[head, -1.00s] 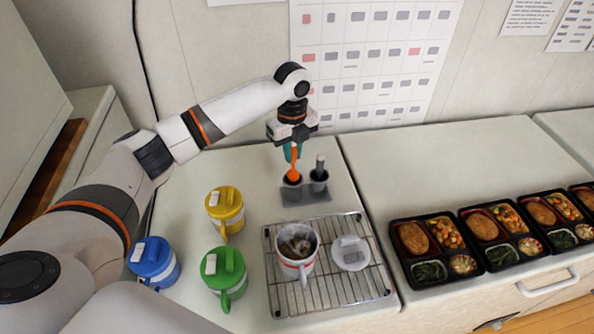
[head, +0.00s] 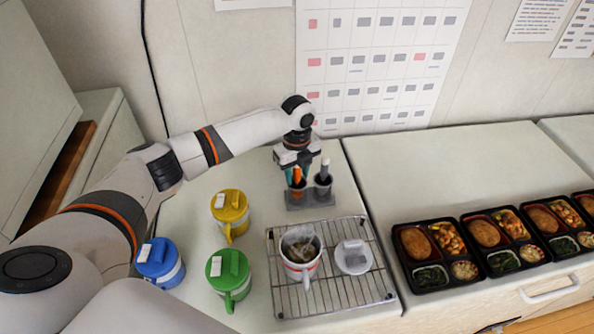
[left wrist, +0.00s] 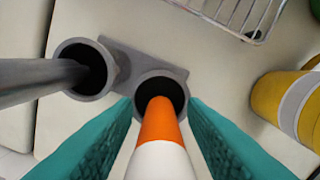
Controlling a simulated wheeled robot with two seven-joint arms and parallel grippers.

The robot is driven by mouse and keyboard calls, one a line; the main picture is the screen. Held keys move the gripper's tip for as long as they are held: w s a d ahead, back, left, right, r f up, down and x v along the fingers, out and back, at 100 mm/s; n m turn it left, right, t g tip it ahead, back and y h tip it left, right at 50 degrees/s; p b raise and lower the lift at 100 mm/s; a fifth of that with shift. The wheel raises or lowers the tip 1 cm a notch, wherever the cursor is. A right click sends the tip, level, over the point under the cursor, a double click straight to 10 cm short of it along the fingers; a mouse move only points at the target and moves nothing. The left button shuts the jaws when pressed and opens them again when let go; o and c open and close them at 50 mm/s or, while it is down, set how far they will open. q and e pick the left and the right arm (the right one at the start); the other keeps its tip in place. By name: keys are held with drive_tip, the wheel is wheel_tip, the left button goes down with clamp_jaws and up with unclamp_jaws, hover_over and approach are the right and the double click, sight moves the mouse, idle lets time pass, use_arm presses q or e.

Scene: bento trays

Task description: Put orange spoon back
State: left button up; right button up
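The orange spoon (head: 297,176) stands in the left cup (head: 297,192) of the grey double holder (head: 309,203) near the back of the counter. In the left wrist view, its orange and white handle (left wrist: 160,130) rises out of the round cup (left wrist: 150,82). My left gripper (head: 300,172) is over the holder, its teal fingers apart on both sides of the handle. The left wrist view shows a gap on each side between the gripper (left wrist: 160,115) and the handle. A grey utensil (head: 325,168) stands in the right cup (head: 323,187). My right gripper is not in view.
A wire rack (head: 335,293) holds a white mug (head: 302,270) and a lid (head: 353,257). Yellow (head: 230,212), green (head: 228,275) and blue (head: 158,262) lidded mugs stand to its left. Several bento trays (head: 428,288) line the right counter. The counter behind them is clear.

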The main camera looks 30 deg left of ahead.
use_arm(q)
drive_tip(key=shift+r, duration=0.2)
wheel_tip(320, 180, up, 12)
drive_tip(key=shift+f+b, duration=0.1)
drive_tip(key=shift+b, duration=1.1)
